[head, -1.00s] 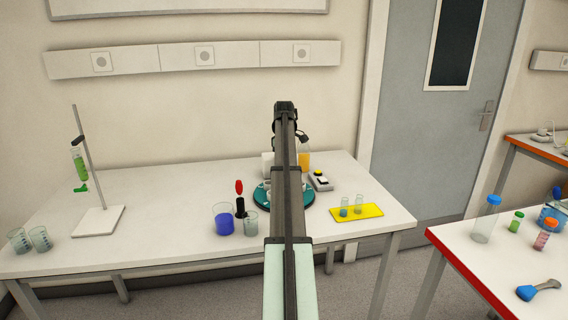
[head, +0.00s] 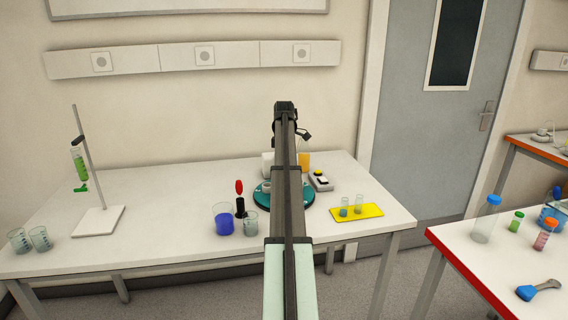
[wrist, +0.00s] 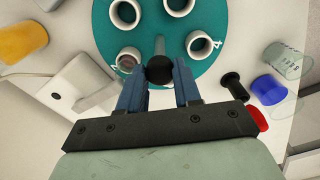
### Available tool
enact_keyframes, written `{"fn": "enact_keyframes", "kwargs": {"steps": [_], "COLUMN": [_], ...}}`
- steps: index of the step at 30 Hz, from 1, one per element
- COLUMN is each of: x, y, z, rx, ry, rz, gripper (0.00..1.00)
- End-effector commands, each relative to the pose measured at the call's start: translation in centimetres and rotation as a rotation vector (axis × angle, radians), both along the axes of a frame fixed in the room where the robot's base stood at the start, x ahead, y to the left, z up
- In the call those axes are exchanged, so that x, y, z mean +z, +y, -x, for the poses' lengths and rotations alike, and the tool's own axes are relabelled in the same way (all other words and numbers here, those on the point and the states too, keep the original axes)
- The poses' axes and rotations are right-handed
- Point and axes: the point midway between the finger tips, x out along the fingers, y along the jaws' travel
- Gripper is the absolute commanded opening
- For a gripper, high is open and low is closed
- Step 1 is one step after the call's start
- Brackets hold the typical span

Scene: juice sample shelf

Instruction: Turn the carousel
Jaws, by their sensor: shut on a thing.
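The carousel (head: 262,199) is a round teal disc on the white table, mostly hidden behind my arm in the head view. In the wrist view the carousel (wrist: 160,20) fills the top, with several white ring-shaped cups (wrist: 199,43) and number marks on it. A dark ball-shaped knob (wrist: 159,69) sits at the near rim, on a grey rod. My gripper (wrist: 160,80) has its blue fingers either side of this knob and is shut on it. In the head view the fingers are hidden behind the arm.
A beaker with blue liquid (head: 224,219), an empty-looking beaker (head: 250,222) and a black-and-red item (head: 240,199) stand left of the carousel. A small device with a yellow button (head: 320,181) and a yellow tray (head: 357,212) are to the right.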

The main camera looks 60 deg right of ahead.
Motion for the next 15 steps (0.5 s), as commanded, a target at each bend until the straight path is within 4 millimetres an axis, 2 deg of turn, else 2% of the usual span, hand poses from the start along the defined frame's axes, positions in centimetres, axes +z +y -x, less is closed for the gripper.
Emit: {"fn": "enact_keyframes", "kwargs": {"steps": [11,12,15], "x": [0.12,0.12,0.10], "y": [-0.10,-0.11,-0.09], "z": [0.01,0.00,0.00], "rx": [0.001,0.001,0.001], "ry": [-0.001,-0.001,-0.001], "rz": [0.002,0.003,0.002], "gripper": [0.00,0.35,0.45]}}
